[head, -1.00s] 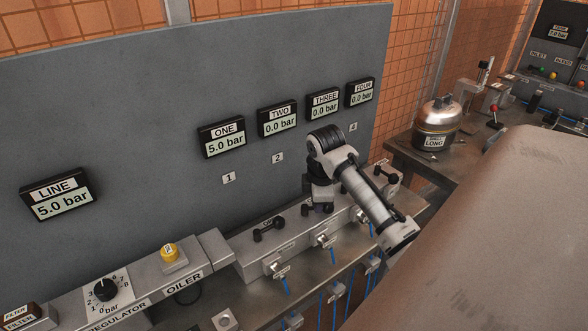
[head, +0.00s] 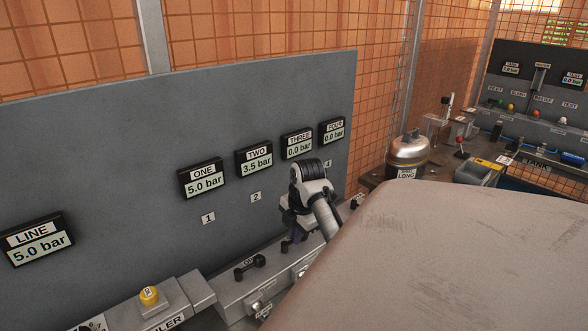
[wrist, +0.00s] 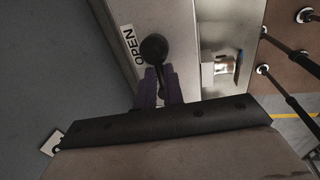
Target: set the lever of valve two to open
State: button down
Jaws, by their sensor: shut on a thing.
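The lever of valve two (wrist: 153,49) shows in the wrist view as a black ball knob on a short arm, close beside the OPEN label (wrist: 131,45). My gripper (wrist: 159,88) is shut on this lever, one purple finger on each side of it. In the head view my gripper (head: 288,244) is at the valve block below gauge two, and my wrist hides most of the lever. Gauge two (head: 254,160) reads 3.5 bar.
Gauge one (head: 202,182) and the line gauge (head: 36,239) read 5.0 bar; gauges three (head: 297,145) and four (head: 332,130) read 0.0 bar. The lever of valve one (head: 249,267) stands left of my gripper.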

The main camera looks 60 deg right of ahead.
dwell(0.3)
jog(key=c, duration=1.5)
grip_release()
notch_tip(320, 180, up, 14)
jog(key=s+b, duration=0.2)
jog(key=shift+s+a+f, duration=0.25)
jog(key=shift+s+a, duration=0.05)
jog(key=shift+a, duration=0.1)
